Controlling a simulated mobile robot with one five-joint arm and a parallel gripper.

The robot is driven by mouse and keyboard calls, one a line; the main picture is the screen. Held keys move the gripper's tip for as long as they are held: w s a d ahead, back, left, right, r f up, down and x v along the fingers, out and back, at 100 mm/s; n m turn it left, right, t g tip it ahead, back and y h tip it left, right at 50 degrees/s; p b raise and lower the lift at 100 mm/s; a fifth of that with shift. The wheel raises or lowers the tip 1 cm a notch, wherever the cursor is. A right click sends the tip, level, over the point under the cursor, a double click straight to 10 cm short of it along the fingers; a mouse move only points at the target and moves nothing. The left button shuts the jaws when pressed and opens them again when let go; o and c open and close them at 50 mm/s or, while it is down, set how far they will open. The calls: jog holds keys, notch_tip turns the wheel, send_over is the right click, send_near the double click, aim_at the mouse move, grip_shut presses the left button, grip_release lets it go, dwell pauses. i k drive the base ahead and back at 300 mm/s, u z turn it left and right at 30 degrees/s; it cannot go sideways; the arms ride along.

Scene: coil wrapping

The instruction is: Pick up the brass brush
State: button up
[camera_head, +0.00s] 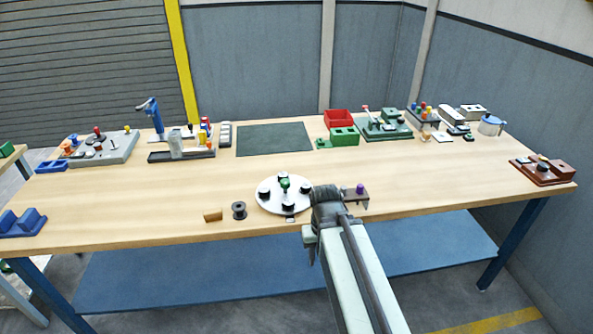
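A small tan-brown piece (212,215) lies near the front edge of the table, left of a dark spool (239,210). It may be the brass brush, but it is too small to be sure. My gripper (326,195) is at the end of my arm, over the front of the table, between a white round plate and a purple-knobbed block. It is well to the right of the tan piece. My arm hides the fingertips, so I cannot see whether they are open or hold anything.
The white round plate (269,204) carries dark pegs and a green-topped post. The purple-knobbed block (355,197) is close on my gripper's right. A dark mat (274,139), red bin (338,118) and several fixtures stand at the back. The table's left-middle is clear.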

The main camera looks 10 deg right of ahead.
aim_at(213, 214)
jog(key=k, duration=1.1)
jog(key=u, duration=0.6)
jog(key=i, duration=1.65)
jog(key=u, duration=1.6)
jog(key=i, duration=0.55)
jog(key=u, duration=0.05)
jog(key=k, duration=0.85)
jog(key=u, duration=0.2)
jog(key=i, duration=0.85)
jog(key=z, duration=0.2)
